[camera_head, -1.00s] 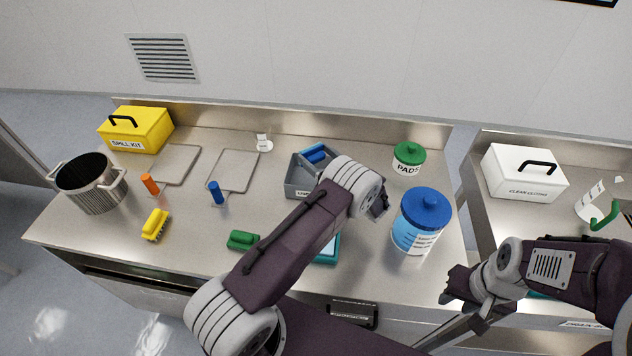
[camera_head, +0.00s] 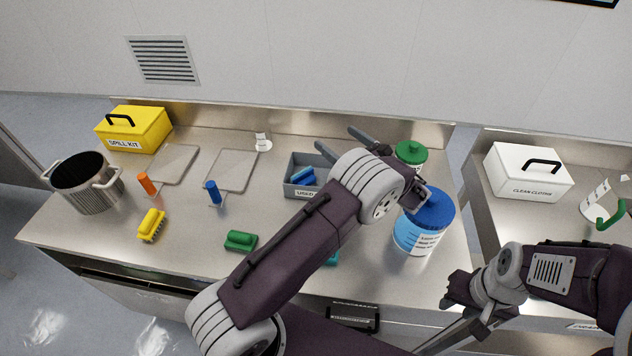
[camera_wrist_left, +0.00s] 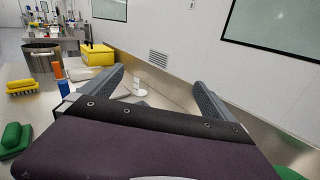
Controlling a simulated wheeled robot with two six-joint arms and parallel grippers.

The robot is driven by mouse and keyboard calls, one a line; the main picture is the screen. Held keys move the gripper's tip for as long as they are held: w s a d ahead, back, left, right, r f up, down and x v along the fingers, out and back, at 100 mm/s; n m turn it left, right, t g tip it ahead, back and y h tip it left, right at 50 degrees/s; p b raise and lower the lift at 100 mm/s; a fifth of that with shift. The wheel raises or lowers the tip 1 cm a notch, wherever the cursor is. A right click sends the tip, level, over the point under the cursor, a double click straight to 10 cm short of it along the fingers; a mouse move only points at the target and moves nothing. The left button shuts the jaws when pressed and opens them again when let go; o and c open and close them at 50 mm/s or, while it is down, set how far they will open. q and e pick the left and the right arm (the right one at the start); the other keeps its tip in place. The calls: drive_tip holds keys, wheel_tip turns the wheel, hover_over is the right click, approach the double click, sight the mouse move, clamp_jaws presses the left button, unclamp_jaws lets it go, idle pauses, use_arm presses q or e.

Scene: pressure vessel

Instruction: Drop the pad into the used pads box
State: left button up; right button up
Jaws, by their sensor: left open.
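The grey used pads box (camera_head: 290,188) stands on the bench in the head view, its right part hidden behind my left arm. A blue pad (camera_head: 303,176) lies inside it, below the rim. My left gripper (camera_head: 334,138) is open and empty, above and behind the box, with its fingers apart. The left wrist view shows both fingers (camera_wrist_left: 155,82) spread with nothing between them. My right gripper (camera_head: 458,318) is low at the right, in front of the bench; its jaws are not clear.
A green-lidded jar (camera_head: 411,153) and a blue-lidded container (camera_head: 418,235) stand close to my left wrist. A green scrubber (camera_head: 240,241), yellow brush (camera_head: 151,225), steel pot (camera_head: 87,182) and spill kit (camera_head: 138,128) are further left. A white box (camera_head: 528,172) is on the right bench.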

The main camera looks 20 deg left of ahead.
use_arm(q)
drive_tip(key=d+r, duration=0.2)
drive_tip(key=d, duration=0.2)
drive_tip(key=shift+s+d+r+b, duration=0.25)
drive_tip(key=shift+r+b, duration=0.05)
drive_tip(key=shift+r, duration=0.1)
drive_tip(key=shift+a, duration=0.15)
